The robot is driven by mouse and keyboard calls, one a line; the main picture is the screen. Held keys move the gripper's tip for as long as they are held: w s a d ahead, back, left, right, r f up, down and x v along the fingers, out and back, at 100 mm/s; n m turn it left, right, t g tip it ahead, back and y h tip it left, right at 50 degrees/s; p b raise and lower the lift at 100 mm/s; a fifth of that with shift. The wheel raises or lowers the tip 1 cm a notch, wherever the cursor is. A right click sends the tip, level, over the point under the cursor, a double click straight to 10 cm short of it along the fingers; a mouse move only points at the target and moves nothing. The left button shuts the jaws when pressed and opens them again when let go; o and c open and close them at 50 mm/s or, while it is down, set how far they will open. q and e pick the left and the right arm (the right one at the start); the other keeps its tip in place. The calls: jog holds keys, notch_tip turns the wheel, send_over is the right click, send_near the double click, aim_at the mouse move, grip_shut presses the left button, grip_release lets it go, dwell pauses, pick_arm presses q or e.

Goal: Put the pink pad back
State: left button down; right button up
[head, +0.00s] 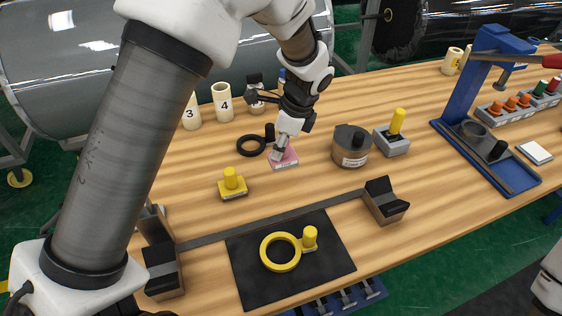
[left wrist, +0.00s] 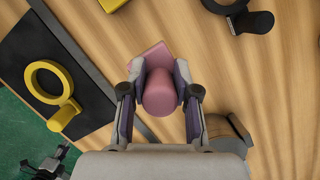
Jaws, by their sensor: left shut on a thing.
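The pink pad (head: 291,161) is a flat pink square with a round pink knob. In the head view it is at the middle of the wooden table, under my left gripper (head: 281,147). In the left wrist view the knob of the pink pad (left wrist: 159,97) is between the fingers of my left gripper (left wrist: 160,72), which are shut on it. The flat part shows beyond the fingertips. I cannot tell whether the pad touches the table or hangs just above it. My right gripper is not in view.
A yellow knobbed pad (head: 232,185) and a black ring (head: 251,146) are left of the pink pad. A grey round pot (head: 351,148) stands to its right. A black mat (head: 325,264) with a yellow ring (head: 266,254) and a V-block (head: 386,204) lie nearer. A blue press (head: 464,92) stands right.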

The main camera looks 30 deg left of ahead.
aim_at(280, 163)
pick_arm(q)
notch_tip(280, 163, down, 6)
dwell(0.4)
jog(key=c, duration=0.9)
grip_release()
jog(key=shift+f, duration=0.1)
jog(key=shift+o, duration=0.2)
jog(key=v, duration=1.2)
